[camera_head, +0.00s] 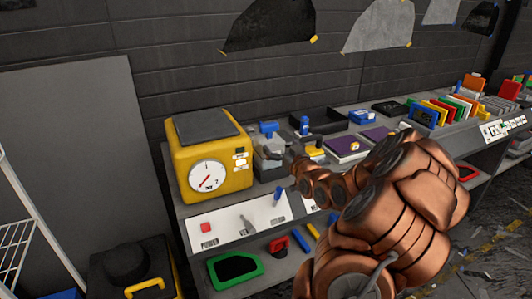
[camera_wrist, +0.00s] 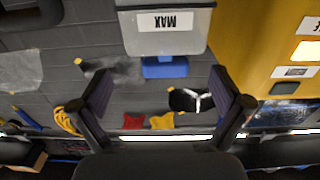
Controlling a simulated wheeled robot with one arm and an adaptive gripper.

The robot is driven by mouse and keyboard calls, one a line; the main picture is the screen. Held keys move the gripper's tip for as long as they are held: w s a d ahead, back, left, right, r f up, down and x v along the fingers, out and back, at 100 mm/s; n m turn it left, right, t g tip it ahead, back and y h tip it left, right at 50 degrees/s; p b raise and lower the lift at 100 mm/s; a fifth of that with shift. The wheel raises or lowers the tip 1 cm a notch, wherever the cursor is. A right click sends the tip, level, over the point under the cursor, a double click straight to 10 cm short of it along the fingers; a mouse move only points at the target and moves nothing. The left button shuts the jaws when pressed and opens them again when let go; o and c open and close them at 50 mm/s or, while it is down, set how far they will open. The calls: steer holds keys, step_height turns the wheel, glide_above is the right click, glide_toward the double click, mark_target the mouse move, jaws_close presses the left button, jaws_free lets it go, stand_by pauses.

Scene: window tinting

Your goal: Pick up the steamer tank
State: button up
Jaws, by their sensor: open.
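The steamer tank looks to be the grey container (camera_head: 268,152) with a blue cap, standing on the bench just right of the yellow gauge box (camera_head: 208,160). In the wrist view, which is upside down, the tank (camera_wrist: 168,35) has a white "MAX" label, and its blue cap (camera_wrist: 165,67) shows between the finger lines. My gripper (camera_wrist: 162,82) is open and empty, its two dark pads apart on either side of the cap, not visibly touching it. In the head view my copper arm reaches toward the tank from the right, and the fingers are hard to make out.
The yellow box stands close beside the tank. A sloped panel (camera_head: 230,228) with a red button and levers runs along the bench front. Dark trays, purple boxes (camera_head: 348,145) and coloured cards (camera_head: 450,108) lie to the right. A green-framed item (camera_head: 236,268) is on the lower shelf.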

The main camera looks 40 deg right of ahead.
mark_target(270, 137)
steer(key=shift+a+p+x, duration=0.15)
steer(key=shift+p+x, duration=0.15)
steer(key=shift+x, duration=0.45)
steer(key=shift+a+p+x, duration=0.15)
steer(key=shift+p+x, duration=0.1)
steer(key=shift+x, duration=0.5)
steer(key=shift+p+x, duration=1.2)
steer(key=shift+x, duration=1.2)
steer(key=shift+a+f, duration=0.1)
steer(key=shift+c, duration=0.4)
steer(key=c, duration=1.4)
